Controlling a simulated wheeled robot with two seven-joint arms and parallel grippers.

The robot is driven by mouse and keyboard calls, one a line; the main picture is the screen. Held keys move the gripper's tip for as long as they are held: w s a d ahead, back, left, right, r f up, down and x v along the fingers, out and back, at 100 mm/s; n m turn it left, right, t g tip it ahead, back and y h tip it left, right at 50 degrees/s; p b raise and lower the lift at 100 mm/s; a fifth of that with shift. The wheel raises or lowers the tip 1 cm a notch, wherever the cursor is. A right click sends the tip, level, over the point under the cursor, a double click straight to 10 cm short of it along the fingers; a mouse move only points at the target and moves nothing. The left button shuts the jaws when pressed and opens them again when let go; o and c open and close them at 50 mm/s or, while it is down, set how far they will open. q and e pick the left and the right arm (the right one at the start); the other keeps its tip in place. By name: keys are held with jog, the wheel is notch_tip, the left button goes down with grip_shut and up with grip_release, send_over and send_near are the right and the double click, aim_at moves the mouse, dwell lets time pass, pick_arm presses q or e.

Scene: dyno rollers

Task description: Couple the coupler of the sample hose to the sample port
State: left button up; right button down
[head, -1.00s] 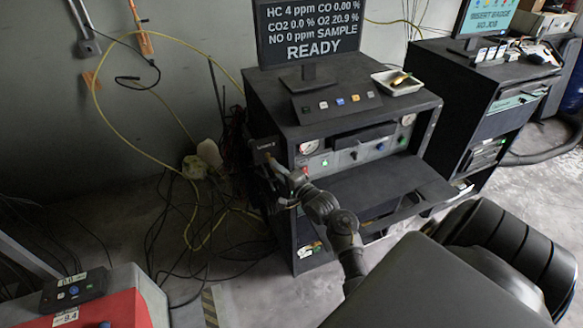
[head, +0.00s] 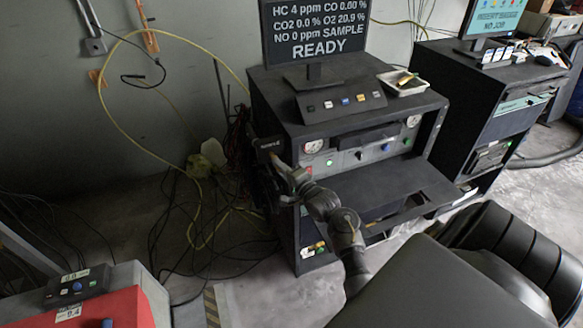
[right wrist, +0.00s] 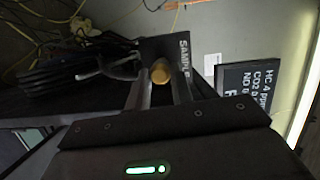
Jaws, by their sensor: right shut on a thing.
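My right gripper (head: 280,163) is at the left side of the dark analyser cabinet, beside a small dark plate (head: 266,145). In the right wrist view its two fingers (right wrist: 164,88) are shut on a small round brass-coloured piece, which looks like the coupler (right wrist: 160,72). A dark plate marked SAMPLE (right wrist: 184,50) is right behind the coupler. The sample port itself is not distinct, and I cannot tell whether the coupler touches or sits on it. The sample hose cannot be told apart from the other lines. My left gripper is not in view.
The cabinet (head: 290,100) carries a monitor reading READY (head: 318,32) and a white tray (head: 402,82). An open shelf (head: 385,190) juts out in front. A yellow hose (head: 108,95) loops along the wall, and dark cables (head: 165,235) tangle on the floor left of the cabinet.

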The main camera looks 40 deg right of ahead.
jog(key=shift+a, duration=0.1)
jog(key=shift+w+p, duration=0.45)
jog(key=shift+p, duration=0.25)
dwell(1.4)
jog(key=shift+w+d, duration=0.3)
jog(key=shift+w, duration=0.1)
jog(key=c, duration=1.1)
grip_release()
jog(key=shift+c, duration=0.2)
jog(key=shift+s, duration=0.1)
jog(key=shift+s+f, duration=0.1)
jog(key=shift+s, duration=0.1)
jog(key=s+b, duration=0.3)
jog(key=s, duration=0.7)
jog(key=shift+s+r, duration=0.2)
jog(key=shift+r, duration=0.15)
